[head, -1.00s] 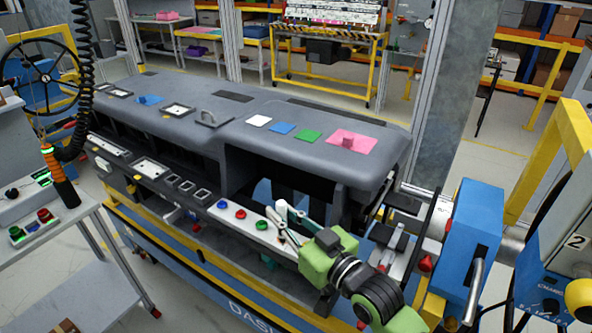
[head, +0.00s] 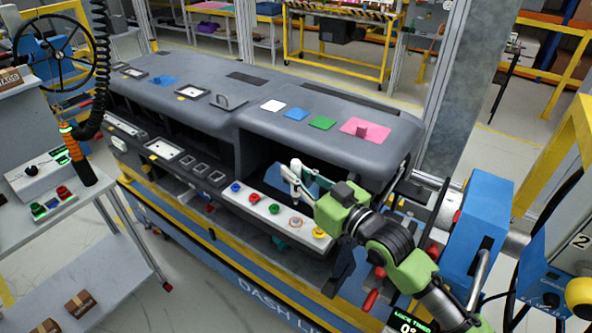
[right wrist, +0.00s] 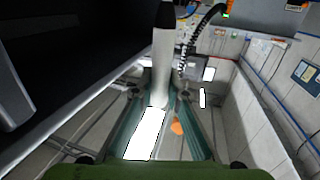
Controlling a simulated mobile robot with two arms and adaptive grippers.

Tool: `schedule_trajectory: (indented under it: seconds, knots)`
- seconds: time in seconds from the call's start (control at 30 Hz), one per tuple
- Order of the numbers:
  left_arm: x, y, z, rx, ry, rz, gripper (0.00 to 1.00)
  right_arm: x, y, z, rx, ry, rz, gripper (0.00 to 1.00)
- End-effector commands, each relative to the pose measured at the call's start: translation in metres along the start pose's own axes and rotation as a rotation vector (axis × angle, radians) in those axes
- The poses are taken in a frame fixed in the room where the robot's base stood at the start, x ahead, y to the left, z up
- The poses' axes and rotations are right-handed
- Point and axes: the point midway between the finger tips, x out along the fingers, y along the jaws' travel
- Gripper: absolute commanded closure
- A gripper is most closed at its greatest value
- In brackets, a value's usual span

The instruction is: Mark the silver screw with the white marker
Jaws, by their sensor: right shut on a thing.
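My right gripper (head: 292,178) is at the mouth of the dashboard's open bay, above the light strip of coloured round parts. It is shut on a white marker (right wrist: 163,70), which has a dark end and points away between the fingers in the right wrist view. In the head view the marker can hardly be told from the pale fingers. A pale ringed round part (head: 295,222) sits on the strip between a green and a yellow one; I cannot tell whether it is the silver screw. My left gripper is out of view.
The grey dashboard (head: 215,75) fills the middle, with white, blue, green and pink pads on top. A blue machine (head: 485,215) stands at the right. A side table with a button box (head: 50,205) is at the left, with a hanging orange-handled tool above it.

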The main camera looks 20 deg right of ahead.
Motion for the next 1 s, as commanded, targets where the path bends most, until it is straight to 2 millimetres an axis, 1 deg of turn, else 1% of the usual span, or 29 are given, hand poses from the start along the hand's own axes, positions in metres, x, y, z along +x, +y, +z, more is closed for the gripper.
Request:
schedule_trajectory:
  seconds: [0.03,0.6,0.8,1.0]
  knots:
    - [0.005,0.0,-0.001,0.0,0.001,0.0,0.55,0.0,0.0,0.007,0.0,-0.002,0.0,1.0]
    - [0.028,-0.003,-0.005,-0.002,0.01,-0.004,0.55,0.0,0.0,0.046,-0.001,-0.001,0.0,1.0]
    - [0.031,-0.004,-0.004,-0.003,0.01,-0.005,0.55,0.0,0.0,0.052,-0.001,-0.001,-0.001,1.0]
    - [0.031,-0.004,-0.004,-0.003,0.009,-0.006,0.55,0.0,0.0,0.052,-0.001,0.0,-0.001,1.0]
